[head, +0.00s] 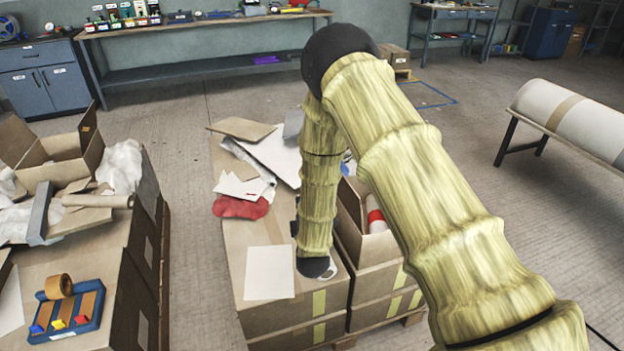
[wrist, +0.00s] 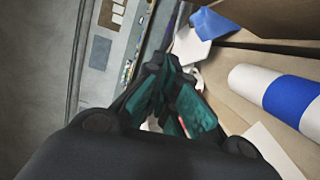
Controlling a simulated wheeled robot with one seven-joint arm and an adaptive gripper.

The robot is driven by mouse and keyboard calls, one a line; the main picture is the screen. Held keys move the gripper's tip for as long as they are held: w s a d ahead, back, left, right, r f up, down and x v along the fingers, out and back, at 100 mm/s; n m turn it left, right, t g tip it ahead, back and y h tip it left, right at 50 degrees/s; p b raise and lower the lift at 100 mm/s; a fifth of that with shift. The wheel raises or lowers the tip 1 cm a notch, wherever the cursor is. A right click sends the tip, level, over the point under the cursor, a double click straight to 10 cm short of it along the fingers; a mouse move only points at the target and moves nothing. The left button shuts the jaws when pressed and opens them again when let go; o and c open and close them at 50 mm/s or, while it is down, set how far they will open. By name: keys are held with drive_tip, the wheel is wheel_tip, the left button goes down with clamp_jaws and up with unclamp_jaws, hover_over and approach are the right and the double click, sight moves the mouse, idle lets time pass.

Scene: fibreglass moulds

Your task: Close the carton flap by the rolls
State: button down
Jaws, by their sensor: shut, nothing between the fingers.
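An open carton (head: 349,242) stands at the right side of the middle stack, with a raised cardboard flap (head: 351,203) along its side. A white roll with a red band (head: 376,219) lies in it, partly hidden by my arm. In the wrist view, a white roll with a blue band (wrist: 288,98) lies on brown cardboard at the right. A brown panel (wrist: 265,17) at the top right may be a flap. My gripper (wrist: 160,70) is shut and empty, left of this roll and apart from it. In the head view my arm hides it.
White sheets (head: 269,272) and a red cloth (head: 240,207) lie on the middle stack. Another cluttered stack (head: 120,290) stands at the left with a blue tray (head: 68,318). A workbench (head: 200,22) runs along the back. A large roll on a stand (head: 575,120) is at the right. Open floor separates them.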

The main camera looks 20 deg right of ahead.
drive_tip(key=w+d+r+p, duration=0.1)
drive_tip(key=w+d, duration=0.2)
drive_tip(key=w, duration=0.2)
drive_tip(key=w+d+r+n+p, duration=0.1)
drive_tip(key=w+d+r, duration=0.1)
drive_tip(key=w, duration=0.4)
drive_tip(key=shift+w+d+t, duration=0.2)
drive_tip(key=shift+d+t, duration=0.2)
drive_tip(key=shift+r, duration=0.1)
drive_tip(key=shift+w+r, duration=0.1)
